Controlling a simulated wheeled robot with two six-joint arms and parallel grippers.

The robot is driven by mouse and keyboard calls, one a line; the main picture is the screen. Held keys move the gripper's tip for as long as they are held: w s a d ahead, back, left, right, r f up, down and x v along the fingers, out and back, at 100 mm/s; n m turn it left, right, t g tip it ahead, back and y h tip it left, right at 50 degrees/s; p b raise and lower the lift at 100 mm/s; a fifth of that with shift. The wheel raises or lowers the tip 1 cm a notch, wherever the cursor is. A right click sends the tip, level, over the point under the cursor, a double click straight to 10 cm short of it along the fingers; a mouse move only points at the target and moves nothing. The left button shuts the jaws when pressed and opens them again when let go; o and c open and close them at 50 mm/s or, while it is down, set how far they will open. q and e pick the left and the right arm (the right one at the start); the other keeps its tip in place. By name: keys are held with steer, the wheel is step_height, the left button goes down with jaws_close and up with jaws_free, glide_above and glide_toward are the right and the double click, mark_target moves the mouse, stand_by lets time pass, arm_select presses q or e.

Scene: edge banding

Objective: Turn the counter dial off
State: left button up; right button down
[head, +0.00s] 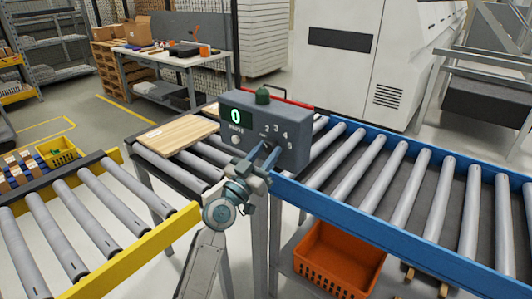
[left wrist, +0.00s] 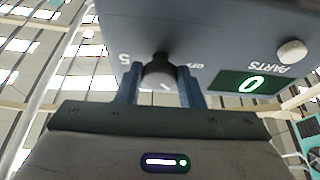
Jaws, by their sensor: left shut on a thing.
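The counter (head: 238,120) is a grey box with a green display reading 0, a PARTS label, a pale button and dial numbers. Its dark round dial is largely hidden by my gripper in the head view; it shows in the left wrist view as a dark knob (left wrist: 159,74). A short white mark shows on the knob, with OFF and 5 printed on either side. I cannot tell exactly which label the mark faces. My left gripper (head: 268,156) has its two fingers closed around the dial, one on each side. My right gripper is in neither view.
The counter stands between a blue-railed roller conveyor (head: 400,178) and a roller table holding a wooden board (head: 178,134). A yellow-railed conveyor (head: 130,254) is at left. An orange crate (head: 338,262) sits below.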

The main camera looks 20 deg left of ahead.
arm_select(q)
steer(key=shift+n+y, duration=0.3)
steer(key=n+p, duration=0.1)
steer(key=n+y+p, duration=0.1)
steer(key=shift+d+r+n, duration=0.1)
steer(key=shift+r+n, duration=0.1)
steer(key=shift+n, duration=0.1)
steer(key=n+y+p, duration=0.1)
steer(key=n+p, duration=0.2)
steer(key=n+y+p, duration=0.2)
steer(key=n, duration=0.1)
steer(key=shift+s+d+r+y+p, duration=0.1)
steer(key=shift+r+y+p, duration=0.05)
steer(key=shift+y+p, duration=0.2)
steer(key=shift+n+p, duration=0.7)
steer(key=shift+p, duration=0.05)
steer(key=shift+f+n+y+p, duration=0.2)
steer(key=shift+n+y+p, duration=0.15)
steer(key=shift+n, duration=0.05)
steer(key=o, duration=1)
steer(key=shift+c, duration=0.2)
